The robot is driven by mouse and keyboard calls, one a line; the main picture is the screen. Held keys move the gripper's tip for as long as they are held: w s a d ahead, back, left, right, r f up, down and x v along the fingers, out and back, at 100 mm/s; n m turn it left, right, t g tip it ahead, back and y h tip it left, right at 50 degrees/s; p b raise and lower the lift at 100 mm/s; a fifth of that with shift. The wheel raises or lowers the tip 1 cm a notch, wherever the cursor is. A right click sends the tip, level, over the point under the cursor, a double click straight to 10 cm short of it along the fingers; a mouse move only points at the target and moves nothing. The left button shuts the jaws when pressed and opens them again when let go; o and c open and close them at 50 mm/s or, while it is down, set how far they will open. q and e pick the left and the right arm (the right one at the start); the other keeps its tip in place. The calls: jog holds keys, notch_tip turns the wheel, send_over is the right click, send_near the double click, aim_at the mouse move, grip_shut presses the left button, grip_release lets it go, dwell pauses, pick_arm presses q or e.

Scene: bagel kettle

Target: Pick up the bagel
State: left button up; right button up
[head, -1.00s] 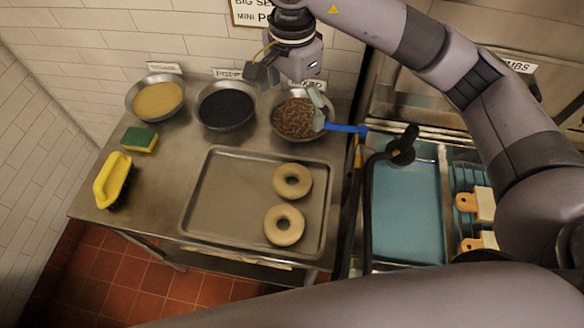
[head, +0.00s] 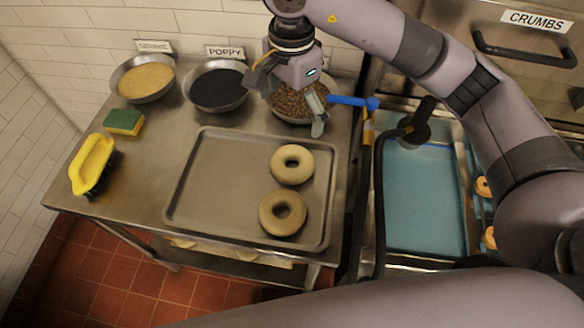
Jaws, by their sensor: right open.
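Two pale ring-shaped bagels lie flat on a metal tray (head: 215,190). One bagel (head: 292,165) is toward the back of the tray's right part, the other bagel (head: 283,213) is just in front of it. My right gripper (head: 291,106) is open and empty, pointing down in front of the brown-topping bowl. Its fingers are apart and above the tray's back edge, behind the rear bagel. My left gripper is not in view.
Bowls of pale seeds (head: 146,80), poppy seeds (head: 217,88) and brown topping (head: 300,104) line the back. A sponge (head: 124,121) and a yellow-handled brush (head: 93,163) lie left. A blue-handled tool (head: 352,102) and blue basin (head: 425,200) are right. The tray's left half is clear.

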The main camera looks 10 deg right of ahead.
jog(key=p, duration=0.3)
send_over(292, 160)
jog(key=s, duration=0.2)
jog(key=f, duration=1.1)
jog(key=shift+w+a+f, duration=0.15)
jog(key=shift+w+f, duration=0.1)
jog(key=shift+f+p, duration=0.55)
jog(key=shift+p, duration=0.05)
notch_tip(292, 160, down, 4)
jog(key=shift+r+p, duration=0.2)
jog(key=shift+p, duration=0.65)
jog(key=shift+f, duration=0.4)
jog(key=c, duration=1.1)
jog(key=shift+o, duration=0.2)
notch_tip(292, 160, up, 18)
jog(key=b, duration=0.4)
jog(key=shift+r, duration=1.05)
